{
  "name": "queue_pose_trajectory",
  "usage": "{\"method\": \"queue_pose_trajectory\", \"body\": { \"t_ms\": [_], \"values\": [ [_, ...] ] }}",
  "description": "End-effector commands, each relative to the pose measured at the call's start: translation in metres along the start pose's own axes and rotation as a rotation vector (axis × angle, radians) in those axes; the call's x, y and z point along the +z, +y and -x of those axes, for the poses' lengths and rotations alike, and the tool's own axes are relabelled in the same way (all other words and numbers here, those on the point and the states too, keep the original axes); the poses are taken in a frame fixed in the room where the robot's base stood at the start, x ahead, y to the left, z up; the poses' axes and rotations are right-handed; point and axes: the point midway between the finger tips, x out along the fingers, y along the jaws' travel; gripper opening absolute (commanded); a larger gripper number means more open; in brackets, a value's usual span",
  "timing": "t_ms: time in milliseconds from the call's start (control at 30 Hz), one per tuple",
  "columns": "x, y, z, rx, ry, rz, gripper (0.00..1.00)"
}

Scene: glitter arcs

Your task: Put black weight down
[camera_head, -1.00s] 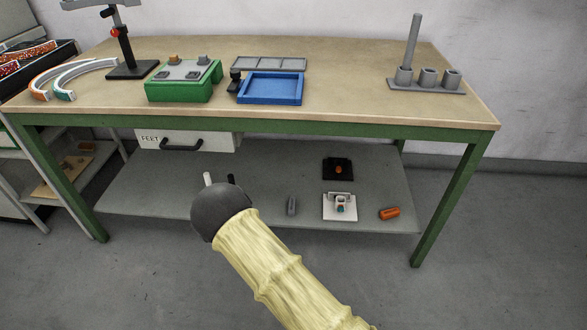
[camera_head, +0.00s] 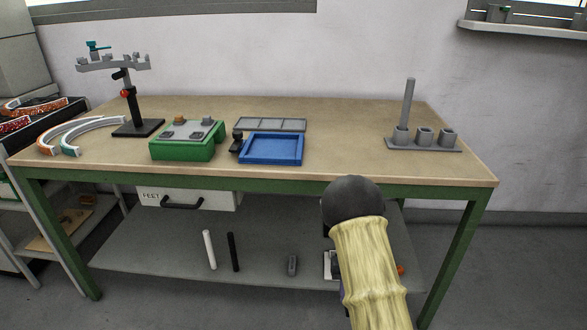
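My arm, in a pale yellow sleeve, reaches up from the bottom of the view. Its dark grey rounded end, at my gripper (camera_head: 353,203), is in front of the workbench's front edge, right of centre. No fingers show, so I cannot see whether they hold anything. I cannot clearly identify the black weight. A small black object (camera_head: 236,142) stands at the left side of the blue tray (camera_head: 272,149) on the bench.
The workbench (camera_head: 340,160) holds a green box (camera_head: 186,143), a grey stand with a tall post (camera_head: 424,144), a black-based stand (camera_head: 138,128) and curved pieces (camera_head: 80,132). White (camera_head: 209,250) and black (camera_head: 233,252) rods are at the lower shelf (camera_head: 155,245). The bench's right-centre is clear.

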Motion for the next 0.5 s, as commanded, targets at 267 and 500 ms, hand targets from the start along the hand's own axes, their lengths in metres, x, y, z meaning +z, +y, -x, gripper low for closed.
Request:
{"method": "queue_pose_trajectory", "body": {
  "t_ms": [267,500],
  "values": [
    [0.013,-0.004,0.026,0.003,-0.004,0.012,0.0],
    [0.026,-0.004,0.053,0.003,-0.004,0.013,0.0]
  ]
}}
